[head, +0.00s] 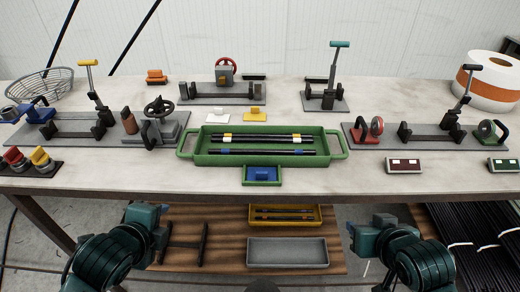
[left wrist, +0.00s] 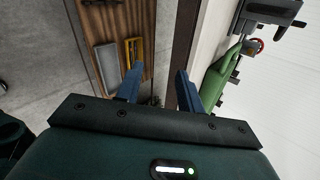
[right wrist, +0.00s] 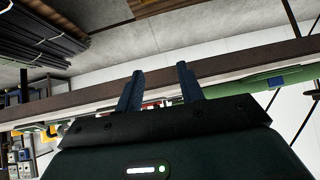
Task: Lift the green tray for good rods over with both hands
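The green tray (head: 205,159) lies flat on the table's front middle, with a loop handle at its left end (head: 184,146) and another at its right end (head: 343,143). Several dark rods (head: 262,152) lie lengthwise in it, some with yellow and white bands, some with blue ones. My left gripper (left wrist: 159,72) is open and empty in the left wrist view, at the table's front edge, with the tray (left wrist: 214,84) to its right. My right gripper (right wrist: 160,72) is open and empty in the right wrist view, below the table edge. Neither touches the tray.
A small green holder with a blue block (head: 262,174) sits directly before the tray. Fixtures with levers stand left (head: 73,130), right (head: 430,136) and behind (head: 210,98). A yellow tray (head: 285,224) and a grey tray (head: 287,252) lie on the lower shelf.

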